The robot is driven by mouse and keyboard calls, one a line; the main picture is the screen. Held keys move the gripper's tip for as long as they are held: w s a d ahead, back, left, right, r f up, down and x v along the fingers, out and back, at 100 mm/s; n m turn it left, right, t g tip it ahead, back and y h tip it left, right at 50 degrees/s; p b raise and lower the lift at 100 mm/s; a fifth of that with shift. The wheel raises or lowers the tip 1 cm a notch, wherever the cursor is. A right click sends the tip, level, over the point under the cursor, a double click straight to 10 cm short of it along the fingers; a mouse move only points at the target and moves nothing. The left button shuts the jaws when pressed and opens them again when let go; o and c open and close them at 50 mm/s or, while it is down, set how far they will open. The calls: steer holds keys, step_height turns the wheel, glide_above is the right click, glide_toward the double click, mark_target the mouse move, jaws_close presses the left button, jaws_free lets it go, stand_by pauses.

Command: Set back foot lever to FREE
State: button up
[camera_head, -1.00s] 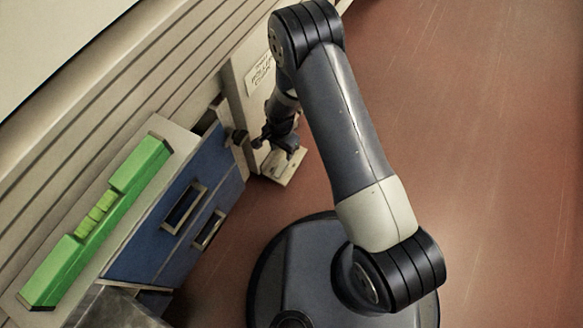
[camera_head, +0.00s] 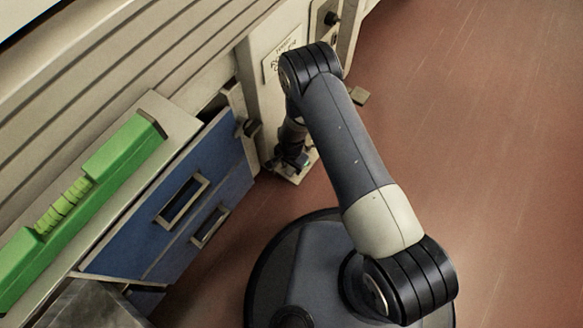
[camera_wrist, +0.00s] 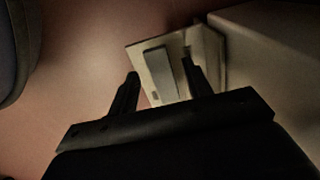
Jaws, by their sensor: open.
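A foot lever shows in the wrist view as a grey pedal (camera_wrist: 160,75) on a pale base plate (camera_wrist: 140,59), low by the floor. My gripper (camera_wrist: 160,70) is open, with one finger on each side of the pedal in the picture. Whether the fingers touch it I cannot tell. In the head view my gripper (camera_head: 291,162) is just over the same plate (camera_head: 299,176) at the foot of a pale cabinet, and my arm covers part of it. No FREE mark is readable.
A blue drawer unit (camera_head: 150,235) with a green item (camera_head: 125,147) on top stands at left. A dark knob (camera_head: 249,128) juts beside the cabinet. A pale sign (camera_head: 284,54) is on the cabinet. Another small pedal-like piece (camera_head: 360,96) sticks out farther back. Red floor at right is clear.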

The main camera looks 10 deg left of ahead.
steer(key=shift+f, duration=0.5)
steer(key=c, duration=1)
